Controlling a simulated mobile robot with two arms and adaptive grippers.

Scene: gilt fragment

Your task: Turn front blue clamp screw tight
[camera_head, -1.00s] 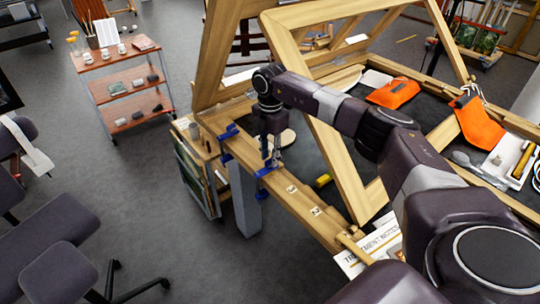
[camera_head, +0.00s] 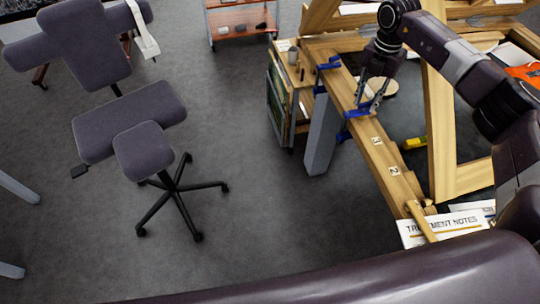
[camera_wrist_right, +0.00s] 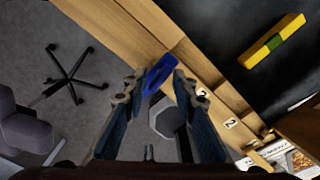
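The front blue clamp (camera_head: 354,114) sits on the edge of the wooden beam (camera_head: 388,165), near the numbered tags. A second blue clamp (camera_head: 329,63) is further back on the same beam. My right gripper (camera_head: 368,107) points down at the front clamp. In the right wrist view its fingers (camera_wrist_right: 157,84) are apart, and the blue clamp (camera_wrist_right: 159,74) shows between and just beyond the tips. I cannot tell whether they touch it. A grey many-sided piece (camera_wrist_right: 166,116) shows between the fingers; the clamp screw is not clearly visible. My left gripper is out of view.
A grey post (camera_head: 321,135) stands below the beam. A slanted wooden frame (camera_head: 440,130) rises right of the gripper. A yellow-and-green object (camera_head: 414,143) lies inside the bench frame. A notes sheet (camera_head: 445,226) lies at the near end. An office chair (camera_head: 145,150) stands left on open floor.

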